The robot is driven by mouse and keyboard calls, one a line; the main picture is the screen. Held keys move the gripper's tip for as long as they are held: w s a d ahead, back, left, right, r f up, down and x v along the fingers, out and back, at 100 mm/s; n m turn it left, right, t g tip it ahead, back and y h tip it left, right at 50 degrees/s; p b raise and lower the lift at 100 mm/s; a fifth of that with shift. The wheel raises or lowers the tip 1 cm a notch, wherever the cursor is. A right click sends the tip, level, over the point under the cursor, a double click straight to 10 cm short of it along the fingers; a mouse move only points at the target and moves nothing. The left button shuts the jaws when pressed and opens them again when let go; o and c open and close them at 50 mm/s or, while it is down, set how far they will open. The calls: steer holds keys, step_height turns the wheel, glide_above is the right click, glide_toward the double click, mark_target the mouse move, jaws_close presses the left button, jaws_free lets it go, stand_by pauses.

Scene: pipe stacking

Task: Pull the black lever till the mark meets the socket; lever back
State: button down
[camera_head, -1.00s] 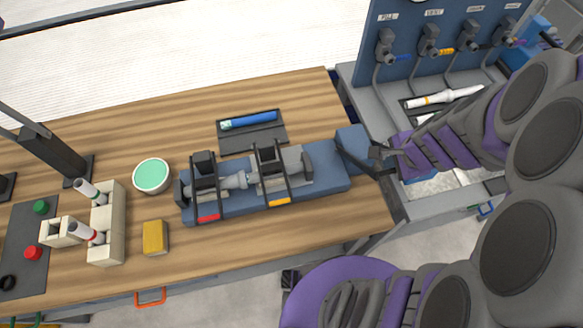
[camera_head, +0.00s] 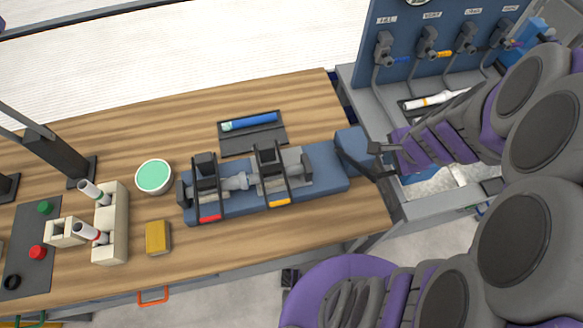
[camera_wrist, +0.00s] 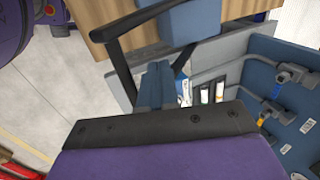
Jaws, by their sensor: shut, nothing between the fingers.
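A long blue fixture (camera_head: 325,185) lies along the right part of the wooden table. A grey pipe with a socket-like joint (camera_head: 236,182) lies in it under two black clamps, one with a red tag (camera_head: 209,218) and one with an orange tag (camera_head: 279,202). At its right end a black lever (camera_head: 357,166) stands by a blue block (camera_head: 352,143). The lever's dark bars also show in the wrist view (camera_wrist: 147,20). My gripper (camera_wrist: 155,87) is shut and empty, close to the lever; contact cannot be told. The mark is too small to make out.
A green-topped bowl (camera_head: 154,177), a yellow block (camera_head: 157,238) and a cream holder (camera_head: 112,230) with white tubes stand left. A dark tray (camera_head: 252,137) holds a blue tube behind the fixture. A blue valve panel (camera_head: 445,40) rises at the back right.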

steer(key=shift+p+v, duration=1.95)
steer(key=shift+v, duration=1.7)
